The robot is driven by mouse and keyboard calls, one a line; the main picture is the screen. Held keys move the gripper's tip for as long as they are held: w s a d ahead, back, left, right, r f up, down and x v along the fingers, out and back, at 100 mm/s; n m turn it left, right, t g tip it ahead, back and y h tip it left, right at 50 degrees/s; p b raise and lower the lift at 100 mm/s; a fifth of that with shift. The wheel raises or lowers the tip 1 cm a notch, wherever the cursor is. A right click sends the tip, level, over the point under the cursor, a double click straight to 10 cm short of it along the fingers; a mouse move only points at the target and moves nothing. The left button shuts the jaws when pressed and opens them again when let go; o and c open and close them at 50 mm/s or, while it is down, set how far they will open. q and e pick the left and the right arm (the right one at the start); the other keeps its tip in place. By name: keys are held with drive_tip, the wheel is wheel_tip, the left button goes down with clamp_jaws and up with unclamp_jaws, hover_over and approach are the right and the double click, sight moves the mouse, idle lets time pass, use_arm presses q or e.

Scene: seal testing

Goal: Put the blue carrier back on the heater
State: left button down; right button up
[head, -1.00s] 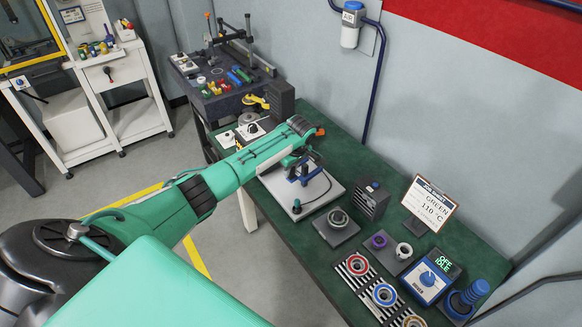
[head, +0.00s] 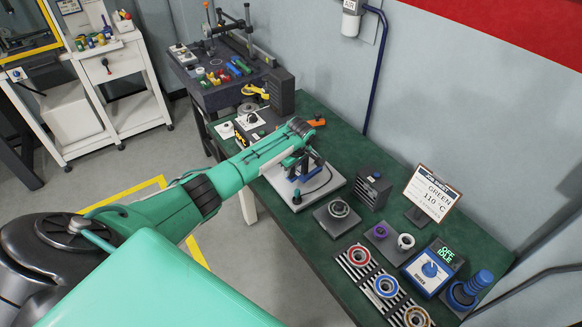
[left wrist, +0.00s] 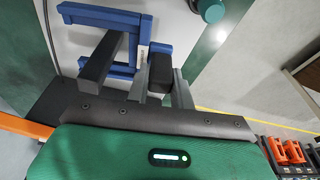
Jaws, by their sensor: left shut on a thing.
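A blue carrier (left wrist: 142,35), a squared frame of blue bars, is between the fingers of my left gripper (left wrist: 135,70) in the left wrist view. The gripper is shut on it. In the head view my left gripper (head: 297,165) points down over a pale plate (head: 318,195), and part of the blue carrier (head: 304,178) shows under it. I cannot tell whether the carrier touches the plate. My arm hides part of both. A blue control box (head: 428,272) with a dial and a lit green display stands farther right; I cannot tell which unit is the heater. My right gripper is not in view.
A dark block (head: 373,190) and a plate with a ring (head: 337,214) stand right of the pale plate. A sign (head: 430,194) and several coloured rings in a rack (head: 372,280) are farther right. A dark tool table (head: 215,80) stands beyond the green bench.

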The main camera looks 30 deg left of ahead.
use_arm(q)
drive_tip(key=shift+b+x, duration=0.35)
drive_tip(key=shift+x, duration=0.5)
drive_tip(key=shift+d+f, duration=0.1)
drive_tip(key=shift+d, duration=0.1)
drive_tip(key=shift+f, duration=0.6)
drive_tip(key=c, duration=1.1)
unclamp_jaws()
drive_tip(key=shift+s, duration=0.1)
drive_tip(key=shift+c, duration=0.2)
drive_tip(key=shift+r, duration=0.1)
